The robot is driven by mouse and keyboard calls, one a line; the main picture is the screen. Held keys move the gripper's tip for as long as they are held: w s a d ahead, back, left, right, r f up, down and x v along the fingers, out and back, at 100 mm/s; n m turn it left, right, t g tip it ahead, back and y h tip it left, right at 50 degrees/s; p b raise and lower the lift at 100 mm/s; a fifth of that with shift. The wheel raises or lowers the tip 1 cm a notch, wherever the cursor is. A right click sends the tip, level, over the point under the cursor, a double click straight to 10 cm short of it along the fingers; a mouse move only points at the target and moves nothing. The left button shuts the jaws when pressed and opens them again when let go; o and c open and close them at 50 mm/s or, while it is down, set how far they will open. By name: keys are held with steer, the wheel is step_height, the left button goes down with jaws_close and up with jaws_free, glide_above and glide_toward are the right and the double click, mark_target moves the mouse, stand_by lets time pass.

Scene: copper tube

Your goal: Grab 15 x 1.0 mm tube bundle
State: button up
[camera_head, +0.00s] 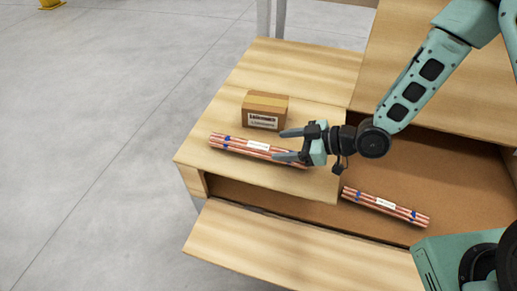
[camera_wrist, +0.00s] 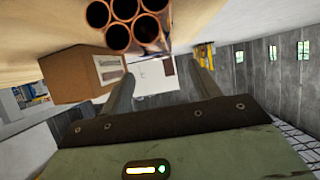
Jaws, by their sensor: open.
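One copper tube bundle (camera_head: 236,144) with blue bands and a white label lies on the wooden top, in front of a cardboard box. A second similar bundle (camera_head: 385,206) lies lower, inside the open compartment at the right. The label print is too small to read in either case. My gripper (camera_head: 281,144) is open, with its fingers pointing left at the right part of the upper bundle. In the wrist view, several open tube ends (camera_wrist: 126,20) show at the top, beyond the open fingers (camera_wrist: 160,80). No tube is held.
The cardboard box (camera_head: 265,111) stands on the top just behind the upper bundle; it also shows in the wrist view (camera_wrist: 82,73). The wooden top (camera_head: 290,62) is clear behind the box. A wooden flap (camera_head: 270,250) extends at the front. The grey floor (camera_head: 90,120) at left is free.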

mark_target(260, 146)
steer(key=shift+p+x, duration=0.5)
steer(key=shift+x, duration=2.5)
steer(key=c, duration=1.2)
steer(key=shift+r, duration=0.1)
jaws_close()
